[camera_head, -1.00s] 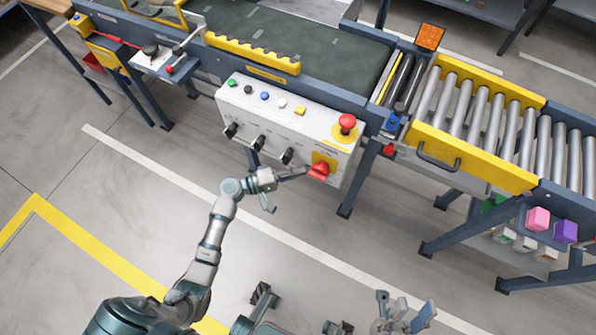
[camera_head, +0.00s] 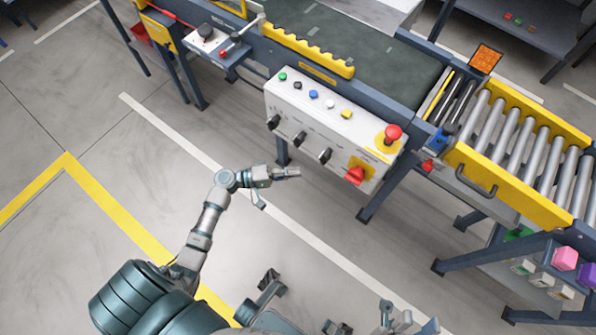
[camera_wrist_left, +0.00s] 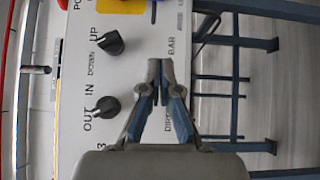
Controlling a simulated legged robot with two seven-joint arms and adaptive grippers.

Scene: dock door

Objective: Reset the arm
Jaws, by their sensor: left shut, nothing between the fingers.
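My left arm reaches in from the lower left of the head view. Its gripper (camera_head: 290,172) is shut and empty, over the floor to the left of the red rotary handle (camera_head: 355,176) and apart from it. The left wrist view shows its two fingertips (camera_wrist_left: 160,75) together in front of the white control panel (camera_wrist_left: 75,75), beside two black knobs (camera_wrist_left: 110,43). The panel (camera_head: 325,122) also shows in the head view. My right gripper (camera_head: 405,320) is partly cut off at the bottom edge; its finger opening is unclear.
The panel carries a red mushroom button (camera_head: 392,133) and several small buttons. A dark conveyor belt (camera_head: 345,50) runs behind it. A roller conveyor (camera_head: 510,140) with yellow rails is at right. Open floor (camera_head: 330,220) lies around my left gripper.

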